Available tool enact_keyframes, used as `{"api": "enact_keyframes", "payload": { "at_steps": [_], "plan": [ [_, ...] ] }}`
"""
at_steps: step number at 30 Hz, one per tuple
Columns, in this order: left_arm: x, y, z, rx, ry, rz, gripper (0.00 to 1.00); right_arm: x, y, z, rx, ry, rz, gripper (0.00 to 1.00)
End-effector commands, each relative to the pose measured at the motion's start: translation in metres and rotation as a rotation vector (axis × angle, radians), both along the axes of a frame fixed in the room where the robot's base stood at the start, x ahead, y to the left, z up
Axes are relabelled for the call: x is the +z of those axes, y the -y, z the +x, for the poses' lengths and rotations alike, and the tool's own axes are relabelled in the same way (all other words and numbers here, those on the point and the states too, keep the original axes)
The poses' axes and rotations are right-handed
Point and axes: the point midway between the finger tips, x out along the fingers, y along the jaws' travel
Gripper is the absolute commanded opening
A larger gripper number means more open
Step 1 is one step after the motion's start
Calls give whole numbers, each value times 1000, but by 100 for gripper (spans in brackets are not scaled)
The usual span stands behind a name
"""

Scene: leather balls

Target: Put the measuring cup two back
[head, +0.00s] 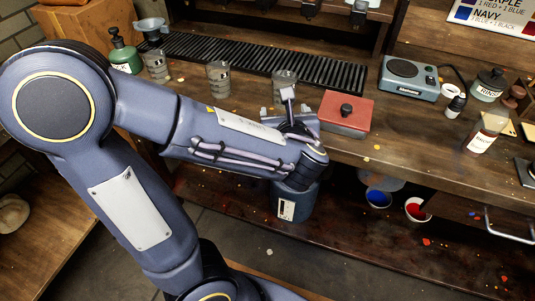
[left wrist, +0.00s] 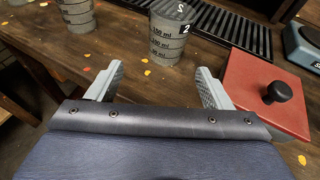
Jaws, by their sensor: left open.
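Measuring cup two (left wrist: 168,42) is a grey, translucent cup with ml lines and a dark label reading 2. In the left wrist view it stands upright on the wooden bench, just ahead of my left gripper (left wrist: 157,88). The two fingers are spread apart with nothing between them, and the cup is beyond their tips. In the head view the cup (head: 284,82) is the rightmost of three similar cups, and my left gripper (head: 290,112) is on its near side, partly hidden by the wrist. My right gripper is not in view.
A red block with a black knob (head: 344,112) sits close right of the gripper. Other cups (head: 218,77) (head: 157,66) stand to the left. A black slatted rack (head: 250,62) lies behind. A scale (head: 408,78) and bottles stand right. Paint pots (head: 378,197) are below the bench.

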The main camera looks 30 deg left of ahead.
Motion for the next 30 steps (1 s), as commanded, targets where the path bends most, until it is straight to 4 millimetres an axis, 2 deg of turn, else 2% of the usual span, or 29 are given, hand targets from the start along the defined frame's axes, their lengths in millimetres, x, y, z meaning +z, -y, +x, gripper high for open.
{"api": "enact_keyframes", "payload": {
  "at_steps": [2,4,7,10,13,15,18,21,25,30],
  "plan": [
    [-9,-20,-18,109,2,-125,74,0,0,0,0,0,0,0],
    [-24,-39,-45,264,10,-310,74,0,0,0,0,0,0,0],
    [-51,-56,-96,572,56,-670,74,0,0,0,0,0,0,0],
    [-75,-46,-143,911,134,-1060,74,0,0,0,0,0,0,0],
    [-86,-19,-175,1240,230,-1436,74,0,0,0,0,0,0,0],
    [-85,2,-187,1449,291,-1672,74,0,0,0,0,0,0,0],
    [-76,28,-193,1688,356,-1943,74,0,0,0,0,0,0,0],
    [-65,44,-193,1849,390,-2123,74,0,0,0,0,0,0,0],
    [-57,53,-192,1945,400,-2229,74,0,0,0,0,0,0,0],
    [-57,54,-192,1957,399,-2238,74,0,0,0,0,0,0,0]
  ]
}}
